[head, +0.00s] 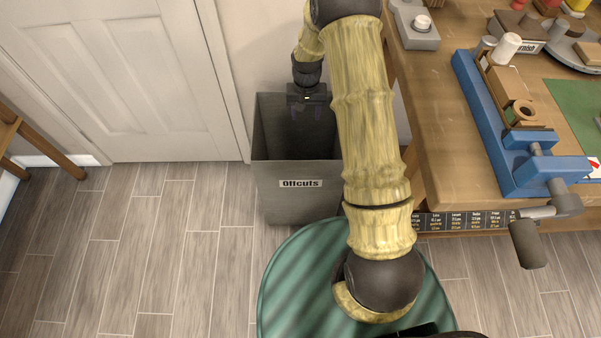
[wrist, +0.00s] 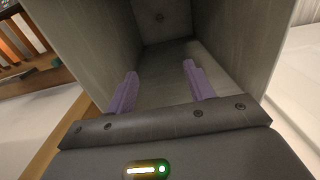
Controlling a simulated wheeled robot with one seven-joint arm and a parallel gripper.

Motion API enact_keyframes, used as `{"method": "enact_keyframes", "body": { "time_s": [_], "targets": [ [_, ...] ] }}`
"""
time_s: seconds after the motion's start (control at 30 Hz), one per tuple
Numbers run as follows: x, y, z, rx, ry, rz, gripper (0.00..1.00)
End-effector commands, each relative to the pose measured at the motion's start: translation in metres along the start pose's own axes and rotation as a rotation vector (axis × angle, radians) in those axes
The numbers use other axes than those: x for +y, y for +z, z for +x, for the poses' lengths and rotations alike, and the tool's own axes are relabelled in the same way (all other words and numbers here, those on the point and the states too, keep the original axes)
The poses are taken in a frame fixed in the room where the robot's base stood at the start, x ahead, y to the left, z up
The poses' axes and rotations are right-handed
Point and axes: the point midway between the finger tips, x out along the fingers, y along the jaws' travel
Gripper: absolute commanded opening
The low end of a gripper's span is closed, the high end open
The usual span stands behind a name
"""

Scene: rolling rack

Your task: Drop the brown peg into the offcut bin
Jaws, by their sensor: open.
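The offcut bin (head: 294,205) is a tall grey open-topped box labelled "Offcuts", standing on the floor between the door and the workbench. My gripper (head: 309,112) is over its opening, pointing down. In the wrist view, the two purple fingers of my gripper (wrist: 160,78) are spread apart with nothing between them, and the grey walls of the bin (wrist: 85,45) surround them. A small round mark shows deep inside the bin; I cannot tell what it is. I cannot make out the brown peg for certain in either view.
A wooden workbench (head: 440,150) stands at the right. It carries a blue vise (head: 490,130) with brown wooden pieces, a green mat (head: 575,105) and several small items. A white door (head: 115,75) is at the left. The floor in front of it is clear.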

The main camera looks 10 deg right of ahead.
Motion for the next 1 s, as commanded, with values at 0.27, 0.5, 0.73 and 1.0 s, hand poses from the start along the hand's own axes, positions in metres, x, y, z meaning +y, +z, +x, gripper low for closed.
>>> {"method": "enact_keyframes", "body": {
  "time_s": [0.27, 0.5, 0.73, 1.0],
  "targets": [
    [0.0, -0.001, -0.057, 0.004, -0.001, 0.0, 0.53],
    [0.0, -0.001, -0.105, 0.004, 0.0, 0.0, 0.53],
    [0.0, -0.001, -0.145, 0.003, 0.0, 0.0, 0.53],
    [0.0, 0.0, -0.157, 0.0, 0.0, 0.0, 0.53]
  ]
}}
